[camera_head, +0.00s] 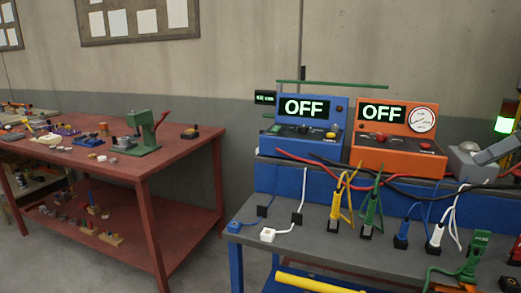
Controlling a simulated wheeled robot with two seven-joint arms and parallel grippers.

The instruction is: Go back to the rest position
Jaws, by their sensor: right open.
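My right gripper (497,151) appears as a tilted grey form at the right edge, beside the orange unit; little of it shows and its fingertips are hard to make out. Nothing is seen held in it. My left gripper is not in view. A blue unit (292,138) and an orange unit (398,160) stand side by side on a raised blue shelf (290,182). Both displays read OFF. The orange unit has a round dial and a red knob.
A yellow bar (315,283) lies below. A red table (110,165) with tools stands left, with floor between.

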